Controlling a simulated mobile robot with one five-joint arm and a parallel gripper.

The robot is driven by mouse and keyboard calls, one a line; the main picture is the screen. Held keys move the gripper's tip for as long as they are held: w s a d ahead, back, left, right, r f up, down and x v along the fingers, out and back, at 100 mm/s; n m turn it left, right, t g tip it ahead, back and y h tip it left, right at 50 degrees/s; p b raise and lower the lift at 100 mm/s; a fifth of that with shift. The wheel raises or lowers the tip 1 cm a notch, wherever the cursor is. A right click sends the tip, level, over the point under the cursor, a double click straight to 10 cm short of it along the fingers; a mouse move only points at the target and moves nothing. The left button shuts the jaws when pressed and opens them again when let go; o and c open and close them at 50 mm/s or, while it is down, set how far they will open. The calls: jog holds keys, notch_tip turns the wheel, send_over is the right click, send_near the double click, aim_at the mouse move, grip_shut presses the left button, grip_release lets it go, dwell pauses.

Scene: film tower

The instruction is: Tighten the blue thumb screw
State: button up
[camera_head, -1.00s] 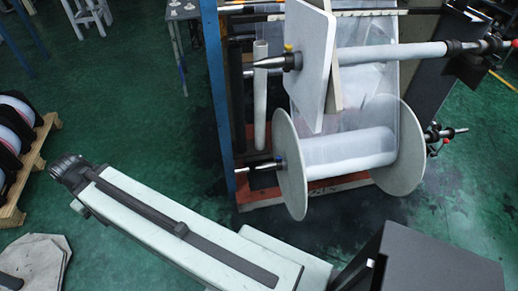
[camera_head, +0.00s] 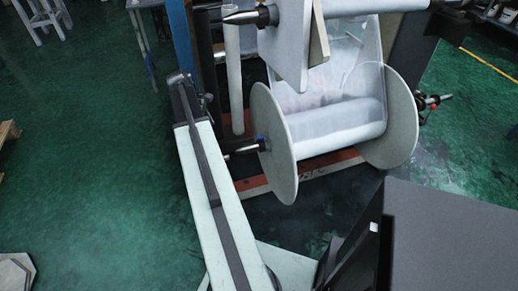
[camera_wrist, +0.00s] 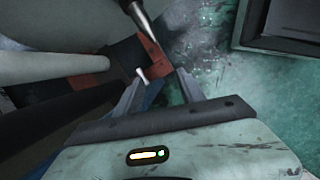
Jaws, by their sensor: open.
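The blue thumb screw (camera_head: 261,138) is a small blue spot on the collar of the lower shaft (camera_head: 243,149), just left of the lower reel's near flange (camera_head: 273,150). I cannot make it out in the wrist view. My gripper (camera_wrist: 161,82) is open, with its two fingers apart and nothing seen held between them. The metal shaft end (camera_wrist: 144,32) lies just beyond the fingertips in the wrist view. In the head view my arm reaches up to the left of the shaft, and its end is near the blue post; the fingers are hard to make out there.
The upper shaft cone (camera_head: 240,17) and a white plate (camera_head: 291,45) stand above the reel. A blue post (camera_head: 181,45) and an upright white roller (camera_head: 233,85) stand close to my arm.

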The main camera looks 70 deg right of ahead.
jog(key=n+g+b, duration=0.1)
jog(key=b, duration=0.2)
send_near(261, 137)
jog(key=b+x, duration=0.7)
jog(key=x, duration=0.1)
jog(key=shift+w+d+f, duration=0.1)
jog(key=shift+w+f, duration=0.05)
jog(key=shift+f, duration=0.05)
jog(key=shift+r, duration=0.1)
grip_shut()
